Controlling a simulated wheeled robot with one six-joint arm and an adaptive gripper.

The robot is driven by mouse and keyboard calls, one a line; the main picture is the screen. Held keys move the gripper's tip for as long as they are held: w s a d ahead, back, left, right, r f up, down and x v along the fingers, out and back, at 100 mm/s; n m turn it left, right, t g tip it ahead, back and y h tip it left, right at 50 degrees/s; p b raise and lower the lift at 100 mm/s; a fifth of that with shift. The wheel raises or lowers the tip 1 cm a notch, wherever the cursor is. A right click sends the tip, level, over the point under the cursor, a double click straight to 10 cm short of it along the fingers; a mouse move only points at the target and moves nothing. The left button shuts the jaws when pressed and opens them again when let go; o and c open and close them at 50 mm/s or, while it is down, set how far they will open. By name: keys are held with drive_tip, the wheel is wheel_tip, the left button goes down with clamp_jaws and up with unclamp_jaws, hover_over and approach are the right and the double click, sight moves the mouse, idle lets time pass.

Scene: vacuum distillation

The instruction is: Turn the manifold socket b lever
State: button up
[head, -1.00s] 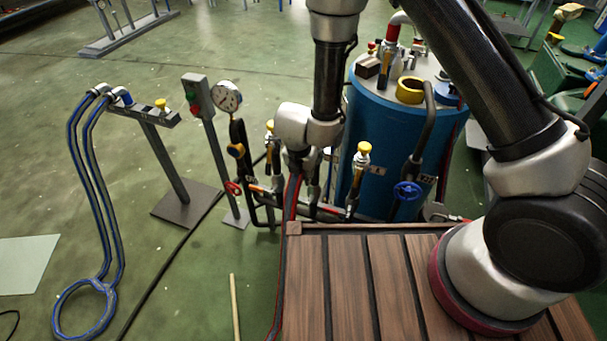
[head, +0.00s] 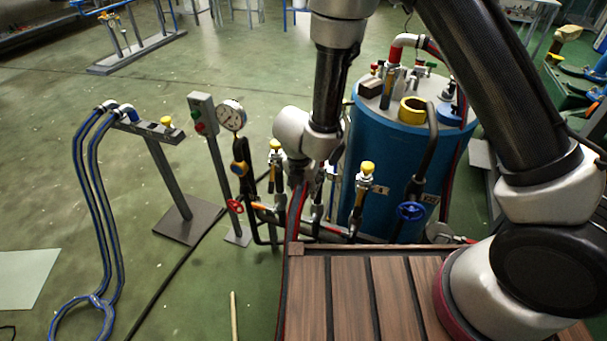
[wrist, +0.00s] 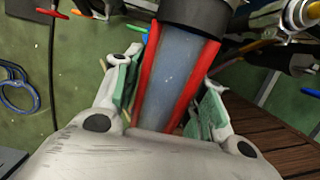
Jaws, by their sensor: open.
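The manifold (head: 335,228) is a low pipe run with yellow-topped valves in front of the blue tank in the head view. My gripper is at its near side in that view, mostly hidden by my wrist. In the wrist view my gripper (wrist: 172,72) is open, with a green-padded finger on each side of a grey hose (wrist: 165,85) with red edges. The hose ends at a black collar (wrist: 197,14). Small coloured levers show at the top left: red (wrist: 52,12), orange (wrist: 77,12) and green (wrist: 137,28). I cannot tell which is the socket b lever.
The blue tank (head: 385,185) stands behind the manifold. A pressure gauge (head: 232,115) and a post with buttons (head: 203,115) stand left of it. A stand with blue hoses (head: 172,185) is further left.

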drive_tip(key=v, duration=0.7)
drive_tip(key=shift+r, duration=0.2)
drive_tip(key=s+d+r+m+g+h, duration=0.1)
drive_tip(key=s+d+r+m, duration=0.1)
drive_tip(key=d+r+m, duration=0.65)
drive_tip(key=s+d+r+m+g+h, duration=0.15)
drive_tip(key=d+r+m, duration=0.35)
drive_tip(key=d+m, duration=0.5)
drive_tip(key=s+d+r+m+t+y, duration=0.1)
drive_tip(key=s+d+r+m+t, duration=0.1)
drive_tip(key=s+d+r+m, duration=0.4)
drive_tip(key=s+d+r+m+t+y, duration=0.2)
drive_tip(key=s+d+r+m, duration=0.4)
drive_tip(key=d+r, duration=0.5)
drive_tip(key=shift+s+d+r+m, duration=0.3)
drive_tip(key=shift+d+m, duration=0.45)
drive_tip(key=shift+d, duration=0.4)
drive_tip(key=shift+y, duration=0.25)
